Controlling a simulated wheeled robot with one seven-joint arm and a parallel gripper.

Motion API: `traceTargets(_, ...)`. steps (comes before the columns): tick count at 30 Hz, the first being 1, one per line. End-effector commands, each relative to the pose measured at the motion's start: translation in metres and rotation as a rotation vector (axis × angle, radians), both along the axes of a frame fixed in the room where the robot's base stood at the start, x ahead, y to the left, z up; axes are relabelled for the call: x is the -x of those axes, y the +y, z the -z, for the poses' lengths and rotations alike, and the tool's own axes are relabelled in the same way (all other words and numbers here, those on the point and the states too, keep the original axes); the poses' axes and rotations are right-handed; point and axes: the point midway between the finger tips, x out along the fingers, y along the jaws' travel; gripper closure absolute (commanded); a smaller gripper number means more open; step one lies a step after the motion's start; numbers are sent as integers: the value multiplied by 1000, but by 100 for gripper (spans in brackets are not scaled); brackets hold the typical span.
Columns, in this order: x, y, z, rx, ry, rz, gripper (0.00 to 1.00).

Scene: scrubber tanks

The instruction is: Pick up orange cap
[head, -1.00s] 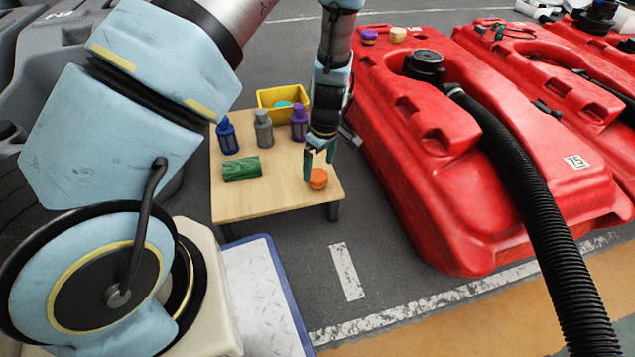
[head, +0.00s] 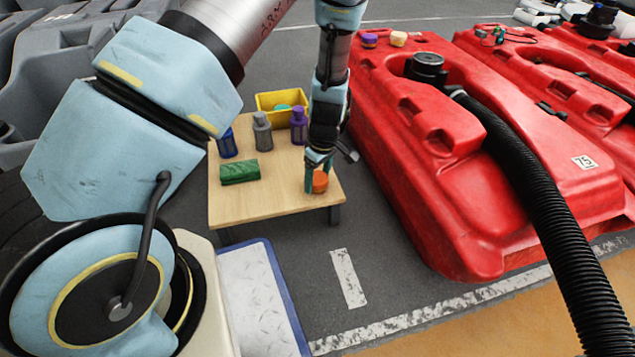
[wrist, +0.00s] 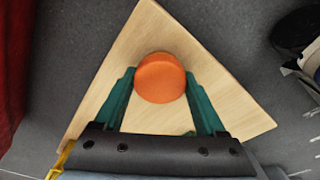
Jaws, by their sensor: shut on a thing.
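The orange cap (head: 320,183) is a short round disc at the right front corner of the small wooden table (head: 255,207). In the wrist view the cap (wrist: 160,78) sits between the two green fingers of my gripper (wrist: 160,82), one on each side of it. In the head view my gripper (head: 317,177) points down at the cap, and its fingers partly cover it. The gripper is shut on the cap. The cap appears to be at the tabletop; I cannot tell any gap beneath it.
A large red tank (head: 440,190) with a black hose (head: 530,190) stands right of the table. The table's front middle is clear.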

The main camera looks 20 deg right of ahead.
Motion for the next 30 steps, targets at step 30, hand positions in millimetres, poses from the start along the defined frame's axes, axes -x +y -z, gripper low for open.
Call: traceTargets(30,0,0,-84,1,-1,-1,80)
